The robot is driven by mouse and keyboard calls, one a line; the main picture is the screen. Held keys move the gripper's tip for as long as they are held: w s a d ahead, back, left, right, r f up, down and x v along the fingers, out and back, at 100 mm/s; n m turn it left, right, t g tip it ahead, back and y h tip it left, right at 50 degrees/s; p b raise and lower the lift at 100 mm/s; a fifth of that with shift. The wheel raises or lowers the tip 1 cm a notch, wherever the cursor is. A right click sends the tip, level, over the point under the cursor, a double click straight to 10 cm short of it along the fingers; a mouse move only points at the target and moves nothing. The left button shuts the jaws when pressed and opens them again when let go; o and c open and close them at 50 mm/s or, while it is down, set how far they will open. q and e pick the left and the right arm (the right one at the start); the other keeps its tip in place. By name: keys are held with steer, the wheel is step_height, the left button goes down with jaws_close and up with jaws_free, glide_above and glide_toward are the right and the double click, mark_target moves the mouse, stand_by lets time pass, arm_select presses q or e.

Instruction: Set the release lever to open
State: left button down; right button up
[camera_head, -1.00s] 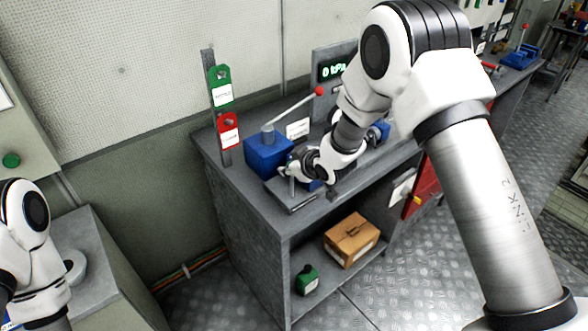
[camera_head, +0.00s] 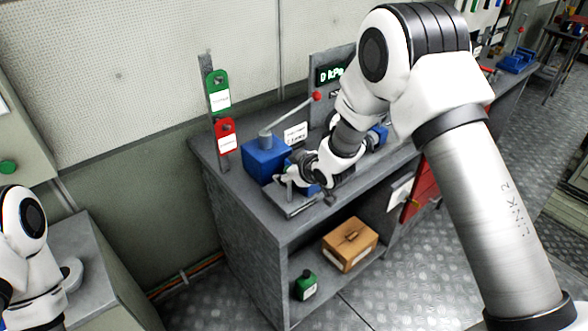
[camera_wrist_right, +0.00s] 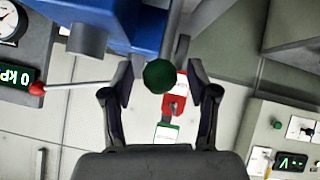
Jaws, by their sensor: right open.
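A blue hand pump (camera_head: 264,158) with a long grey handle ending in a red ball (camera_head: 316,97) stands on the grey bench. In the right wrist view, a dark green round knob (camera_wrist_right: 160,77) on a short grey stem, apparently the release lever, projects from the blue body (camera_wrist_right: 120,22). My right gripper (camera_head: 284,180) is at the front of the pump. It is open in the wrist view (camera_wrist_right: 160,88), its fingers either side of the knob with gaps visible. The knob is hidden or too small in the head view. Only my left arm shows; its gripper is out of view.
Green (camera_head: 218,92) and red (camera_head: 225,136) tags hang on a post behind the pump. A pressure display (camera_head: 331,73) stands behind my right arm. The bench's lower shelf holds a cardboard box (camera_head: 350,245) and a green bottle (camera_head: 304,285).

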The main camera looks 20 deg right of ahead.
steer(key=v, duration=1.1)
steer(key=shift+s, duration=0.1)
steer(key=s+f+g+b, duration=0.15)
steer(key=s+f, duration=0.25)
steer(key=f, duration=0.4)
steer(key=s+f+m+g, duration=0.1)
steer(key=s+f+g, duration=0.1)
steer(key=s+f, duration=0.35)
steer(key=s+f+g+b, duration=0.1)
steer(key=s+f, duration=0.1)
steer(key=f, duration=0.7)
steer(key=s+d+f+m+g+h, duration=0.1)
steer(key=s+f+m, duration=0.1)
steer(key=s+f, duration=0.2)
steer(key=s+f+m+g+b, duration=0.1)
steer(key=s+f+m+g, duration=0.1)
steer(key=s, duration=0.8)
steer(key=s+d+f+m+g+h+b, duration=0.1)
steer(key=s+f+m+g, duration=0.1)
steer(key=s+f, duration=0.3)
steer(key=shift+s+d+f+h, duration=0.3)
steer(key=shift+s+d+f, duration=0.05)
steer(key=shift+s, duration=1.1)
